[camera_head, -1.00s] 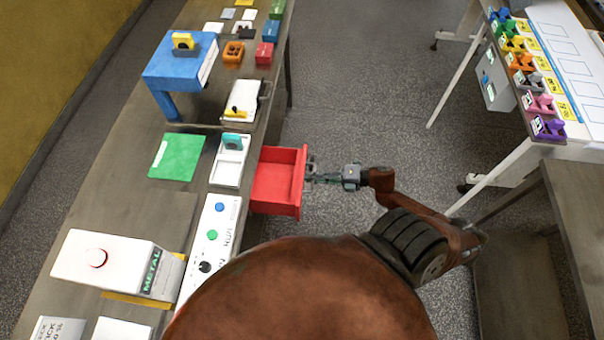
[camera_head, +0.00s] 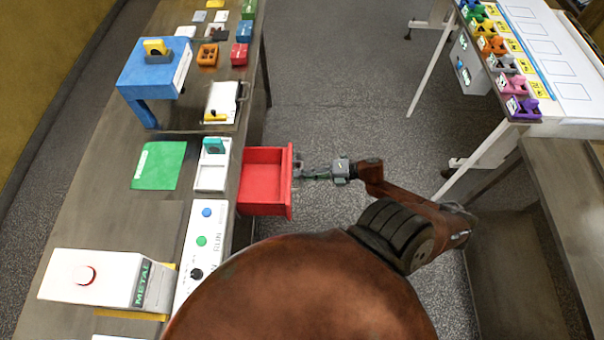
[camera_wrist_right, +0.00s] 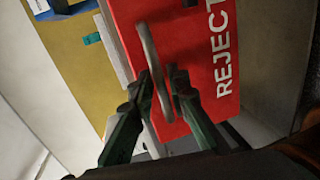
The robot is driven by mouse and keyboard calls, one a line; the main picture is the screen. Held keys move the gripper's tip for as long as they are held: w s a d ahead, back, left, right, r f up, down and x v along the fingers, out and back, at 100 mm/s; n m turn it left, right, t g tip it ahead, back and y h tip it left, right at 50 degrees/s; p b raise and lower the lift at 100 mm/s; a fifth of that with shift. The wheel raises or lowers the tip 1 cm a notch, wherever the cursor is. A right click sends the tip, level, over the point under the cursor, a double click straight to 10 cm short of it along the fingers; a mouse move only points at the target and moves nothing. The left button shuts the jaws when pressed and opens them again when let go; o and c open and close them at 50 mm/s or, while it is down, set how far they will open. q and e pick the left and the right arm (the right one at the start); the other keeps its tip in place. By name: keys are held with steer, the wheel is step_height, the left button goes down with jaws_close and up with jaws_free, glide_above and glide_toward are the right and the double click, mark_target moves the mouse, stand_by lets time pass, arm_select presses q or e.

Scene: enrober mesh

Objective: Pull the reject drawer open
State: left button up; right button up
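The red reject drawer (camera_head: 265,175) stands out from the table's right side in the head view, open with its inside showing. In the right wrist view its red front (camera_wrist_right: 195,50) carries the white word REJECT, and a grey curved handle (camera_wrist_right: 149,47) stands out from it. My right gripper (camera_head: 303,172) is at the drawer's front. Its dark fingers (camera_wrist_right: 163,80) lie on both sides of the handle, closed on it. My left gripper is not in view.
The table holds a white control panel (camera_head: 197,265), a white tray (camera_head: 212,178), a green mat (camera_head: 158,165) and a blue stand (camera_head: 150,75). Clear floor (camera_head: 335,110) lies right of the drawer. A white table (camera_head: 545,60) with coloured pieces stands at the right.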

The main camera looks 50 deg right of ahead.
steer(key=v, duration=1.1)
steer(key=shift+s, duration=0.15)
